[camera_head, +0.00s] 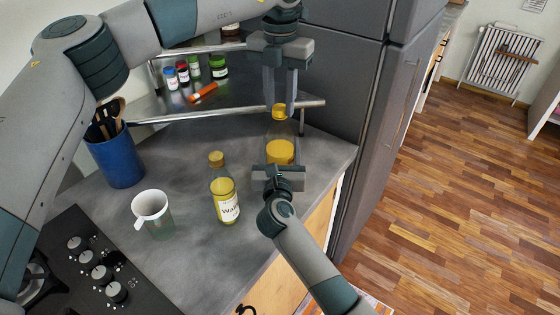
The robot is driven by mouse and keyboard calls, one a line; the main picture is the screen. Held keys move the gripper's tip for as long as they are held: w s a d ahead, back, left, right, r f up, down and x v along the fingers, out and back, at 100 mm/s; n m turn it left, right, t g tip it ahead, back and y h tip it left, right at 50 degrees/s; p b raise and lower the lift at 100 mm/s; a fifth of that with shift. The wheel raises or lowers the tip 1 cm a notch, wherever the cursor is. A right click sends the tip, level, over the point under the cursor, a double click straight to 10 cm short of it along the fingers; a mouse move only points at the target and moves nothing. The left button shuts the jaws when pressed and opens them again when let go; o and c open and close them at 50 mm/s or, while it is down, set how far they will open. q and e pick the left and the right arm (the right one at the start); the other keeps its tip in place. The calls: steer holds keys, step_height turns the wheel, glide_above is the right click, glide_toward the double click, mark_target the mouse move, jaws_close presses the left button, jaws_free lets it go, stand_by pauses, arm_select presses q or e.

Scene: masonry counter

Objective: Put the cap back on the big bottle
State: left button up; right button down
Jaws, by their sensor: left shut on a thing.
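The big bottle (281,151) is clear with yellow-orange contents and stands upright near the counter's right side. A yellow cap (279,113) is at its top, and I cannot tell whether it is seated on the neck or just above it. My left gripper (280,101) points straight down over the bottle, shut on the cap. My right gripper (279,168) is in front of the bottle's lower part. Its fingers are hidden by its own body, so I cannot tell whether it grips the bottle.
A smaller labelled bottle (224,199) with a cap stands to the left. A white mug (151,209), a blue utensil holder (119,161) and a hob (84,268) are further left. A shelf rail (225,112) with small jars runs behind. A dark fridge (345,80) stands at right.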

arm_select(q)
steer(key=m, duration=0.4)
steer(key=shift+m, duration=0.4)
steer(key=m, duration=0.5)
steer(key=shift+m, duration=0.4)
steer(key=m, duration=0.5)
steer(key=shift+m, duration=0.4)
steer(key=m, duration=0.5)
steer(key=o, duration=1.2)
steer(key=shift+c, duration=0.2)
steer(key=shift+r, duration=0.1)
steer(key=shift+r, duration=2.15)
